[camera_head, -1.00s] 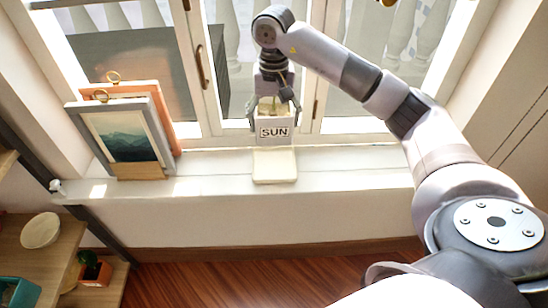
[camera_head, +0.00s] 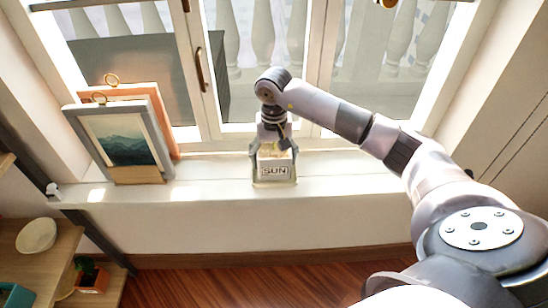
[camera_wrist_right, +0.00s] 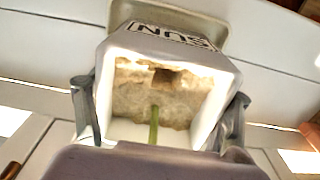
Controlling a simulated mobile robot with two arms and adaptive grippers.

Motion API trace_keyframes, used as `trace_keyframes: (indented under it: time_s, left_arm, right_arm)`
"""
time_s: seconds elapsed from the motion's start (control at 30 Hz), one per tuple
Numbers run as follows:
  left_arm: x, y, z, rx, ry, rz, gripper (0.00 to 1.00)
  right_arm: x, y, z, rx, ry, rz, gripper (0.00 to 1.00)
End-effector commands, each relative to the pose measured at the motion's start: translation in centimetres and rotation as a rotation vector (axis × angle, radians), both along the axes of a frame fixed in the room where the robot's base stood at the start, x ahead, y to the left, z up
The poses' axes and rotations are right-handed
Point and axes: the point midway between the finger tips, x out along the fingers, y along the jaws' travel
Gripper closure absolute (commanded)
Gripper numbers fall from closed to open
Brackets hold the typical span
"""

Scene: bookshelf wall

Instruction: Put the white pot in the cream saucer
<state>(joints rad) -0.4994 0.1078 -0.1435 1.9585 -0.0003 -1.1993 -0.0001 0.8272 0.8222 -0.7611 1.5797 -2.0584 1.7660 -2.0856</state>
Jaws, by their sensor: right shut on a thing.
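The white pot (camera_head: 273,169) is a square pot with "SUN" on its front. My right gripper (camera_head: 273,157) is shut on it, with one finger on each side. In the right wrist view the pot (camera_wrist_right: 187,47) is seen from above, with soil and a green stem inside, between the fingers of my right gripper (camera_wrist_right: 160,112). The cream saucer (camera_head: 274,185) is on the window sill, mostly hidden under the pot; its edge shows beyond the pot in the right wrist view (camera_wrist_right: 213,14). I cannot tell whether pot and saucer touch. My left gripper is out of view.
Two picture frames, one grey (camera_head: 74,118) and one orange (camera_head: 160,108), lean on the sill (camera_head: 215,178) at the left. A shelf at lower left holds a cream bowl (camera_head: 37,235) and a small potted plant (camera_head: 93,278). The sill right of the pot is clear.

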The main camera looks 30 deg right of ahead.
Motion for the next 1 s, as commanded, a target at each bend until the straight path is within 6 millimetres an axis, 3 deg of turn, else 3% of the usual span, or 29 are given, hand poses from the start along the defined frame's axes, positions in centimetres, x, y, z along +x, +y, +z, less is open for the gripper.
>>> trace_keyframes:
  time_s: [0.17, 0.2, 0.4, 0.5, 0.87, 1.0]
  left_arm:
    - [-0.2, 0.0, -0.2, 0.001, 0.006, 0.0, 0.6]
    - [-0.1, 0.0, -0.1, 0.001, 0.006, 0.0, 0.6]
    - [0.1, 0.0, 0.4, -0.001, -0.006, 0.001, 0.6]
    - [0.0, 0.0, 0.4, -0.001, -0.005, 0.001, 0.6]
    - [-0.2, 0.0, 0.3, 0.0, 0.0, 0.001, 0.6]
    - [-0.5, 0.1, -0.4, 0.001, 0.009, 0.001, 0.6]
  right_arm:
    - [0.0, 0.0, 0.0, 0.0, -0.001, 0.0, 0.71]
    - [0.0, 0.0, -0.1, 0.0, 0.0, 0.0, 0.24]
    - [0.0, 0.0, -0.1, -0.001, 0.001, 0.0, 0.11]
    - [0.0, 0.0, -0.1, -0.001, 0.001, 0.0, 0.05]
    - [0.0, 0.0, 0.0, -0.001, 0.001, 0.0, 0.05]
    - [0.1, 0.0, 1.7, -0.002, -0.005, 0.0, 0.05]
